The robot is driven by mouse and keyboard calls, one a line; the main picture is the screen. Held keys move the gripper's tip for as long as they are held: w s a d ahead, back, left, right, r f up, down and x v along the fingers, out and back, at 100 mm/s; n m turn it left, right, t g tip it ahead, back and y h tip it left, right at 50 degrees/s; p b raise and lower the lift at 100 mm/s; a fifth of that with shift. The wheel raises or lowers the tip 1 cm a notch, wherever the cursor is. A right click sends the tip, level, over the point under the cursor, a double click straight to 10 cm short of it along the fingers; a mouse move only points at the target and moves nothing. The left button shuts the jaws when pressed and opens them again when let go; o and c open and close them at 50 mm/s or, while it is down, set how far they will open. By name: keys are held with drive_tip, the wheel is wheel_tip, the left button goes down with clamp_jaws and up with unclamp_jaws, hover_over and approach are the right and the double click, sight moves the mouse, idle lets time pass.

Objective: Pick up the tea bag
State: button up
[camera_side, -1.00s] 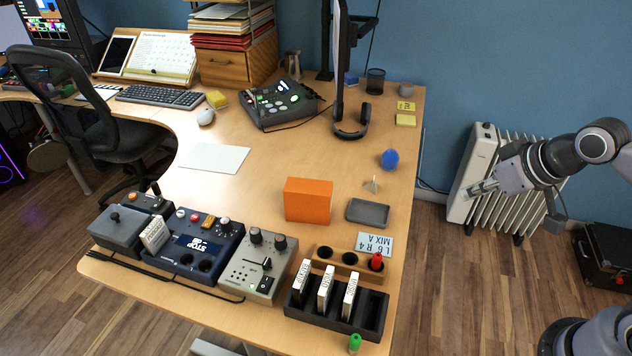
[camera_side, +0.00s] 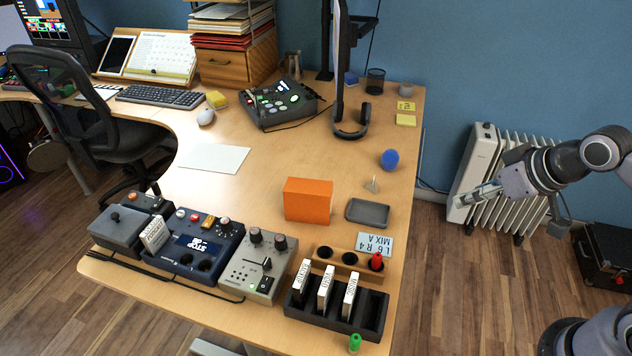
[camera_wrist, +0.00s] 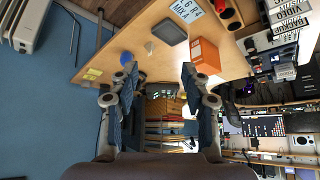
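The tea bag (camera_side: 372,184) is a small pale pyramid-like piece standing on the wooden desk, between the blue ball and the grey tray. In the wrist view the tea bag (camera_wrist: 150,47) lies beyond my fingertips, roughly between them. My gripper (camera_side: 466,200) is to the right of the desk in the side view, in front of the white radiator and well apart from the tea bag. In the wrist view my gripper (camera_wrist: 157,72) has its two fingers spread wide with nothing between them.
Around the tea bag are the blue ball (camera_side: 389,159), the grey tray (camera_side: 367,221) and the orange box (camera_side: 307,214). A black rack (camera_side: 373,338) with white blocks is at the desk's front. The radiator (camera_side: 477,160) stands beyond the desk's right edge.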

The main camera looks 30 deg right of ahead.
drive_tip(key=shift+r, duration=0.1)
drive_tip(key=w+r+n+g, duration=0.2)
drive_tip(key=w+r, duration=0.2)
drive_tip(key=w, duration=0.3)
drive_tip(key=n+g, duration=0.5)
drive_tip(key=n, duration=0.2)
hover_over(371, 182)
wheel_tip(371, 182, down, 16)
drive_tip(key=f, duration=1.1)
drive_tip(key=shift+s+d+f, duration=0.1)
drive_tip(key=shift+s+d, duration=0.15)
drive_tip(key=shift+d, duration=0.05)
drive_tip(key=c, duration=0.7)
